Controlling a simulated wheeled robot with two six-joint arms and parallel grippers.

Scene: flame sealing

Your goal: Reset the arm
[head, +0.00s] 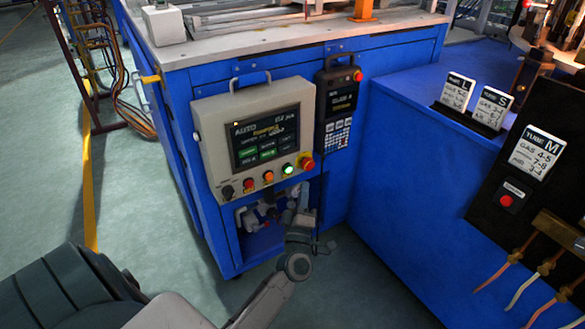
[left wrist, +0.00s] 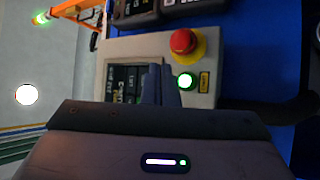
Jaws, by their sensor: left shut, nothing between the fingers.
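My left arm comes in from the bottom left of the head view, and my left gripper (head: 303,194) is just below the right part of a beige control panel (head: 207,117). In the left wrist view the gripper's two dark fingers (left wrist: 160,83) are together and empty, in front of the panel's face. The panel has a dark screen (head: 264,137) with green fields, a lit green button (head: 287,168), and a red emergency knob (head: 307,163) on a yellow collar. The lit green button (left wrist: 185,80) shows just right of the fingers in the left wrist view. My right gripper is not in view.
A keypad pendant (head: 338,100) hangs right of the panel on a blue machine cabinet (head: 180,88). Another blue cabinet (head: 400,120) on the right bears white label cards (head: 456,91) and a black board with tubes. Grey floor (head: 130,190) lies open to the left.

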